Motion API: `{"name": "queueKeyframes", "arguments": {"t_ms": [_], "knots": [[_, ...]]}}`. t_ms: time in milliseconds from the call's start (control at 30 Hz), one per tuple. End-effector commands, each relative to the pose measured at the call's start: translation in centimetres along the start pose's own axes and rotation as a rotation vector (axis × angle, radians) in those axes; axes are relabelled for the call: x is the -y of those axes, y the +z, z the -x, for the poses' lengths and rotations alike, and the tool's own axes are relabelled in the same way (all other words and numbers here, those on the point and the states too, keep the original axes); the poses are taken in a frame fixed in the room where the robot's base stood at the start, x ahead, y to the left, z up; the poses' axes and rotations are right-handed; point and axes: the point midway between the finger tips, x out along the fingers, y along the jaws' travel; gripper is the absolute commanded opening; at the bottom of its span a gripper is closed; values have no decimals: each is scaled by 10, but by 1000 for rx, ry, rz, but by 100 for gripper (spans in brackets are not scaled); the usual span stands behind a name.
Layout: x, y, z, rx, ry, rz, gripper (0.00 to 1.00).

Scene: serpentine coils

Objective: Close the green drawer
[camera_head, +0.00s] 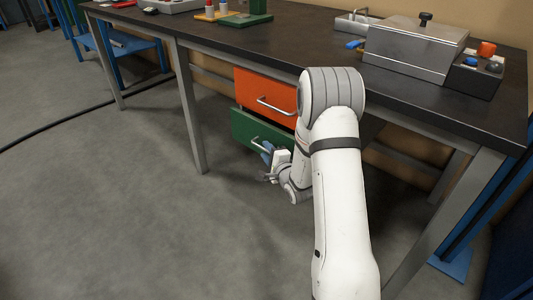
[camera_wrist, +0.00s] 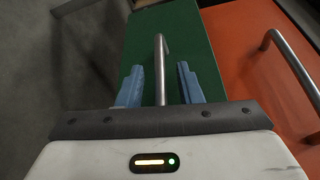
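The green drawer (camera_head: 248,128) is under the workbench, directly below an orange drawer. Its front seems to stand slightly out from the orange one, but I cannot tell how far. In the wrist view the green front (camera_wrist: 195,42) fills the middle, with its metal bar handle (camera_wrist: 161,55) running toward me. My gripper (camera_wrist: 161,84) is open, with one blue finger on each side of the handle and a gap on both sides. In the head view my gripper (camera_head: 268,152) is low at the drawer front, and my arm hides the drawer's right part.
The orange drawer (camera_head: 262,88) has a bar handle of its own, which shows close to my gripper's right in the wrist view (camera_wrist: 292,62). The table leg (camera_head: 190,110) stands left of the drawers. The grey floor (camera_head: 130,220) in front is clear.

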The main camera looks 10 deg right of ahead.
Motion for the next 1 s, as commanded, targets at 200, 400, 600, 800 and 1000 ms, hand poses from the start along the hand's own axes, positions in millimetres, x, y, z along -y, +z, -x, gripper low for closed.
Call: {"name": "queueKeyframes", "arguments": {"t_ms": [200,400,600,800,1000], "knots": [[0,0,0,-1,0,0,15],[0,-1,0,-1,0,0,0],[0,-1,1,-2,0,0,0],[0,-1,1,-2,1,0,0],[0,0,-6,14,2,1,0]]}}
